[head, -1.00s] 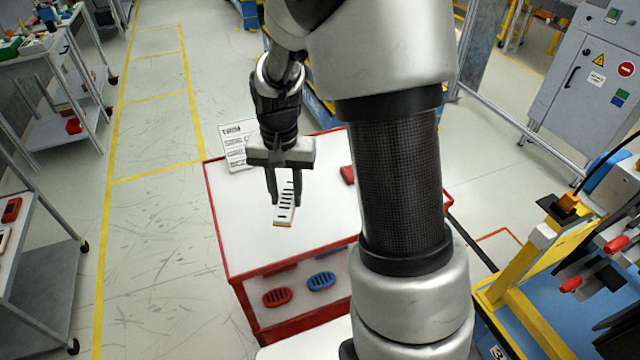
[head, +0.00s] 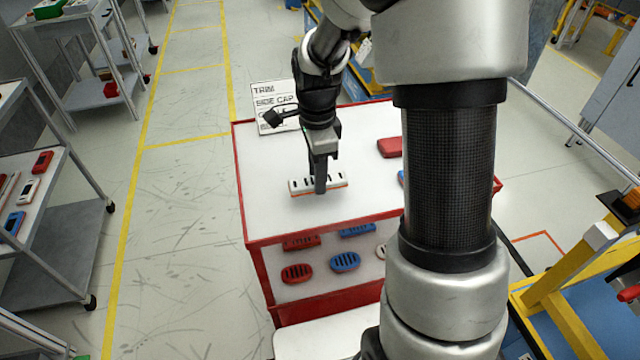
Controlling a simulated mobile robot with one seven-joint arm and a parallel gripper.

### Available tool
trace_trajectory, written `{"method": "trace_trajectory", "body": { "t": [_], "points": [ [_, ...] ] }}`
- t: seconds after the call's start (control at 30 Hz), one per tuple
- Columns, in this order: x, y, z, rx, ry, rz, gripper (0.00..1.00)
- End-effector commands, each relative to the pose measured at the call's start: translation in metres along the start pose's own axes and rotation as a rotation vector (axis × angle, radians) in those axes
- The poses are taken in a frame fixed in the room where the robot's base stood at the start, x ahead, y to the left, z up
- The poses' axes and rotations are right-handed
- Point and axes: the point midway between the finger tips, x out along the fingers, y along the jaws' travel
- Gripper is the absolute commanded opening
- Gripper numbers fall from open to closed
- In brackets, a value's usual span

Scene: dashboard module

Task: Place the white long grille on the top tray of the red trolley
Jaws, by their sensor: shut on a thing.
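The white long grille (head: 299,186) is a flat white bar with dark slots and an orange lower edge. My gripper (head: 320,187) is shut on it near its middle, pointing down. The grille lies crosswise in the picture, over or on the white top tray (head: 268,212) of the red trolley (head: 258,262). I cannot tell whether it touches the tray. The fingers hide part of the grille.
A red block (head: 390,147) lies on the tray at the right, with a blue part (head: 401,177) partly hidden by my arm. A label sign (head: 270,98) stands at the back left. Red and blue grilles (head: 345,262) sit on the lower shelf. Grey carts stand left.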

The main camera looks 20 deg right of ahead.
Motion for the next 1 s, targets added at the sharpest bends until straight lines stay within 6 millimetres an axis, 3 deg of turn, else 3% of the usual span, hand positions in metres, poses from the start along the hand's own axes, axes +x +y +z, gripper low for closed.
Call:
{"method": "trace_trajectory", "body": {
  "t": [0.23, 0.63, 0.67, 0.73, 1.0],
  "points": [
    [0.033, 0.001, 0.000, -0.001, 0.000, 0.003, 0.08],
    [0.040, 0.000, 0.000, -0.002, 0.000, 0.001, 0.08],
    [0.039, 0.000, 0.000, -0.002, 0.000, 0.001, 0.36],
    [0.038, 0.000, 0.000, -0.002, 0.000, 0.001, 0.47],
    [0.038, 0.000, 0.000, -0.002, 0.000, 0.001, 0.49]
  ]
}}
